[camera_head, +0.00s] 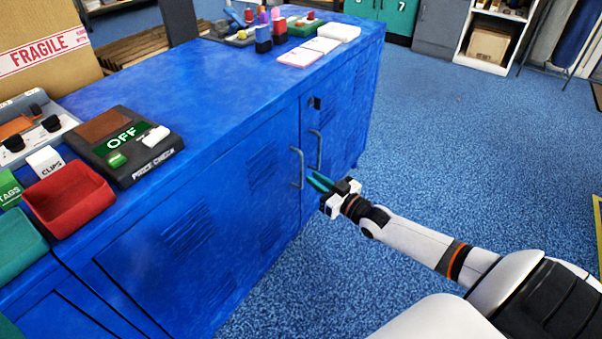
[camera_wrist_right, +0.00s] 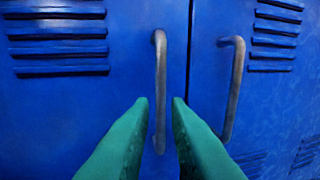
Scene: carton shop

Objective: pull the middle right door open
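The blue cabinet has a door (camera_head: 235,215) left of an upright seam and a door (camera_head: 330,125) right of it, both looking shut. A grey bar handle (camera_head: 298,168) stands on the left-hand door and another (camera_head: 316,150) on the right-hand door. My right gripper (camera_head: 313,181) is open in front of the doors, close to the left-hand handle. In the right wrist view, the left-hand handle (camera_wrist_right: 160,92) shows between the green fingertips; I cannot tell whether they reach around it. The right-hand handle (camera_wrist_right: 234,88) is to the right of the fingers. My left gripper is out of view.
The cabinet top holds a price-check box (camera_head: 130,145), a red bin (camera_head: 68,198), a cardboard box (camera_head: 45,45) and, farther back, several small bottles and pads. Blue carpet (camera_head: 440,150) is clear right of the cabinet.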

